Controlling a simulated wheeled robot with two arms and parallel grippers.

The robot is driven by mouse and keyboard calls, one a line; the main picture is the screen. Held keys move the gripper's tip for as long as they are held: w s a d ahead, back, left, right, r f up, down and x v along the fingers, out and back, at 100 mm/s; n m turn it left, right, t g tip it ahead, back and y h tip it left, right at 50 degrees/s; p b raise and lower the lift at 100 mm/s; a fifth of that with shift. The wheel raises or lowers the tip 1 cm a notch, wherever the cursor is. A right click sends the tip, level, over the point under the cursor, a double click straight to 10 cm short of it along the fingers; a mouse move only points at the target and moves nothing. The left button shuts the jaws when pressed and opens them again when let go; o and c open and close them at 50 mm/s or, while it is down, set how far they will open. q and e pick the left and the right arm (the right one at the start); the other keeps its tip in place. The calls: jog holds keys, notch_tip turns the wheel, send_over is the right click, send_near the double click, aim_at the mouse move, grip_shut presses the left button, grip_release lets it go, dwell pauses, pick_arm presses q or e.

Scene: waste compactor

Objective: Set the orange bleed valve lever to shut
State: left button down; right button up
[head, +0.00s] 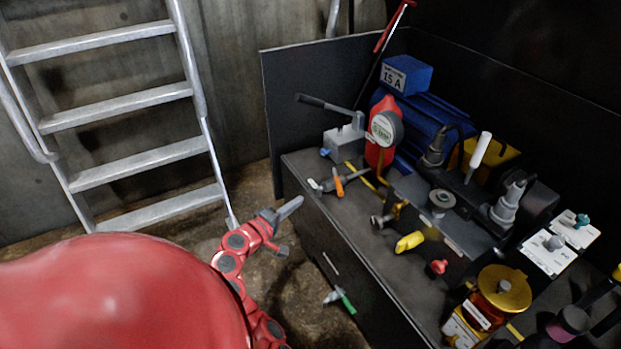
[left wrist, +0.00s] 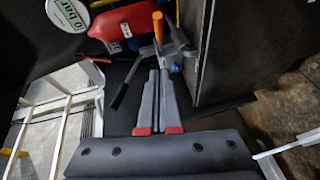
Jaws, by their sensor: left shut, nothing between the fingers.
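The orange bleed valve lever (head: 339,187) sits on a small grey valve at the left front edge of the dark bench top. In the left wrist view the orange lever (left wrist: 158,27) stands beyond my fingertips, with the grey valve body below it. My left gripper (head: 297,202) is in the air to the left of the bench, apart from the lever. Its two fingers lie together in the left wrist view (left wrist: 159,74) with nothing between them. My right gripper is in neither view.
A red unit with a round gauge (head: 385,127) and a black-handled pump lever (head: 323,103) stand behind the valve. A yellow handle (head: 409,242) and a red knob (head: 438,267) are nearer. A metal ladder (head: 125,107) stands left. A green-handled item (head: 346,300) projects from the bench front.

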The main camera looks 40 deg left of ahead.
pick_arm(q)
jog(key=b, duration=0.2)
send_near(337, 185)
jog(key=w+a, duration=0.3)
jog(key=a, duration=0.1)
jog(key=w+d, duration=0.1)
jog(key=d+f, duration=0.1)
jog(key=w+d, duration=0.1)
jog(key=shift+w+d+f, duration=0.15)
jog(key=shift+w+f, duration=0.15)
jog(key=shift+w, duration=0.05)
